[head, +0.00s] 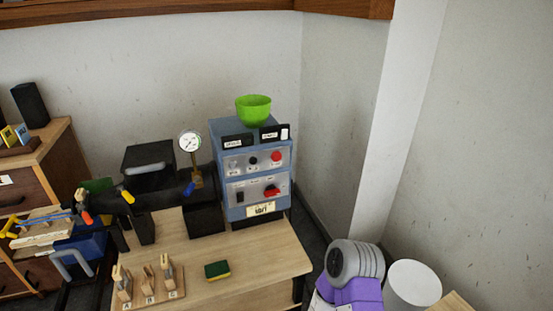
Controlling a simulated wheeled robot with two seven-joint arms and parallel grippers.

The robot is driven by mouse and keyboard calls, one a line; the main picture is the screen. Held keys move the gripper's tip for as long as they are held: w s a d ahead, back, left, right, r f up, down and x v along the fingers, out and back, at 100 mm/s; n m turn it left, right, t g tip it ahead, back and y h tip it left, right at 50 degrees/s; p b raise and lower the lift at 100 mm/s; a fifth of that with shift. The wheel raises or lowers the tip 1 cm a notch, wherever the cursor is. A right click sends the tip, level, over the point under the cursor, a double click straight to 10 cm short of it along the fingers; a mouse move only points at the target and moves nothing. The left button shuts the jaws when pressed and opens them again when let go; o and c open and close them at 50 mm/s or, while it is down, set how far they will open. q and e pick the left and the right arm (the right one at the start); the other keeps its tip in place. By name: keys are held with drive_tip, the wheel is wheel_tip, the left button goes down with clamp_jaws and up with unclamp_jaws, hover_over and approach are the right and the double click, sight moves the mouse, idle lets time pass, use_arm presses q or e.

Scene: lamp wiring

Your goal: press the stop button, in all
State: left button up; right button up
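A blue control box (225,180) stands at the back right of the wooden table in the head view. Its upper panel has a pale knob or button (233,165), a small black one (253,161) and a round red button (275,157) at the right. Its lower panel has a dark switch (240,197) and a red knob (271,191). The lettering is too small to read, so I cannot confirm which control is the stop button. Neither gripper can be made out. A grey and purple link at the bottom right looks like part of my arm.
A green bowl (253,109) sits on the box. A pressure gauge (190,142) and black equipment (204,217) stand left of it. A sponge (217,270) and a lettered peg board (150,297) lie in front. A white bin (412,285) stands right; tools crowd the left.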

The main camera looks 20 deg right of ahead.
clamp_jaws()
idle(1.5)
